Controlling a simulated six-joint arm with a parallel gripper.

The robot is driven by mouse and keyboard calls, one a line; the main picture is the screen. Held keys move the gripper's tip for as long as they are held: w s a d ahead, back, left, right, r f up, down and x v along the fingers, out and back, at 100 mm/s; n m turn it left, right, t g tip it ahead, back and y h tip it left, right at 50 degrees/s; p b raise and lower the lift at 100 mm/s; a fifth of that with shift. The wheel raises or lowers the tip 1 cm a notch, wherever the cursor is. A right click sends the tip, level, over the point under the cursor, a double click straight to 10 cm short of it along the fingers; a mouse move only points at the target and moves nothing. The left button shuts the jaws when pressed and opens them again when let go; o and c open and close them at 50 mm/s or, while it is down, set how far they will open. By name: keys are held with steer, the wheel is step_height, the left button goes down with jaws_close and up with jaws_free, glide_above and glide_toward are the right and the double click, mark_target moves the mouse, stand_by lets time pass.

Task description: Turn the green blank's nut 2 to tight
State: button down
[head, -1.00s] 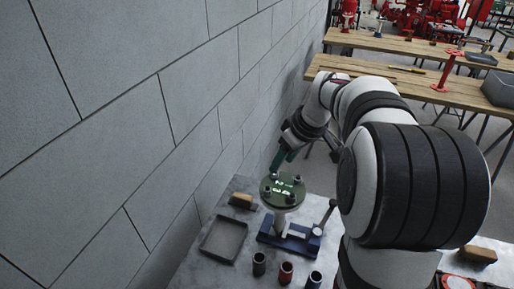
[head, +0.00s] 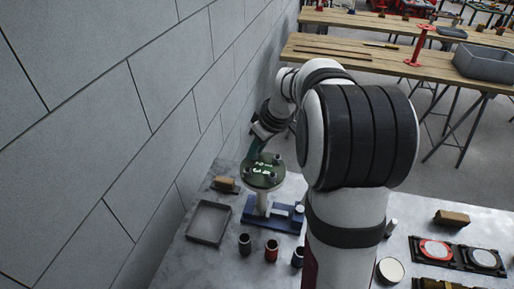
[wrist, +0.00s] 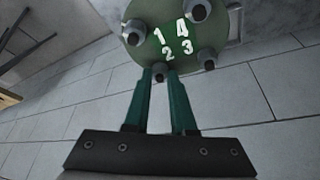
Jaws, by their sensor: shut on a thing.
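The green blank (head: 264,174) is a round disc on a stand, with white numbers 1 to 4 on its face. It also shows in the wrist view (wrist: 172,25). My gripper (wrist: 160,74) has two green fingers, shut on nut 2 (wrist: 160,70) at the disc's edge nearest number 2. The fingers partly hide this nut. Other nuts sit near number 1 (wrist: 133,34), number 4 (wrist: 198,9) and number 3 (wrist: 207,57). In the head view my gripper (head: 253,158) reaches the far left edge of the disc.
The stand has a blue base (head: 270,215) on the grey table. A grey tray (head: 208,222) lies to its left, with a brown block (head: 225,184) behind the tray. Several small cups (head: 271,250) stand in front. The grey wall (head: 120,130) is close on the left.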

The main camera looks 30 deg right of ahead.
stand_by(0.3)
steer(key=m+h, duration=0.1)
steer(key=m, duration=0.3)
steer(key=m+h, duration=0.1)
steer(key=m, duration=0.1)
steer(key=shift+a+m+h, duration=0.3)
steer(key=m, duration=0.1)
steer(key=m+h, duration=0.1)
steer(key=m, duration=0.1)
steer(key=shift+w+a+m+g, duration=0.1)
steer(key=shift+a+m+g, duration=0.05)
steer(key=shift+m+g, duration=0.15)
steer(key=m+g+h, duration=0.1)
steer(key=m, duration=0.2)
steer(key=shift+w+a+m, duration=0.1)
steer(key=shift+m, duration=0.2)
steer(key=m, duration=0.2)
steer(key=m+g, duration=0.1)
steer(key=m, duration=0.1)
steer(key=m+g+h, duration=0.1)
steer(key=m, duration=0.1)
steer(key=shift+w+a, duration=0.1)
steer(key=shift+w, duration=0.15)
steer(key=m+g, duration=0.1)
steer(key=m, duration=0.1)
steer(key=m+g, duration=0.1)
steer(key=m, duration=0.3)
steer(key=shift+w+m+g, duration=0.25)
steer(key=shift+m+g, duration=0.15)
steer(key=shift+y, duration=0.3)
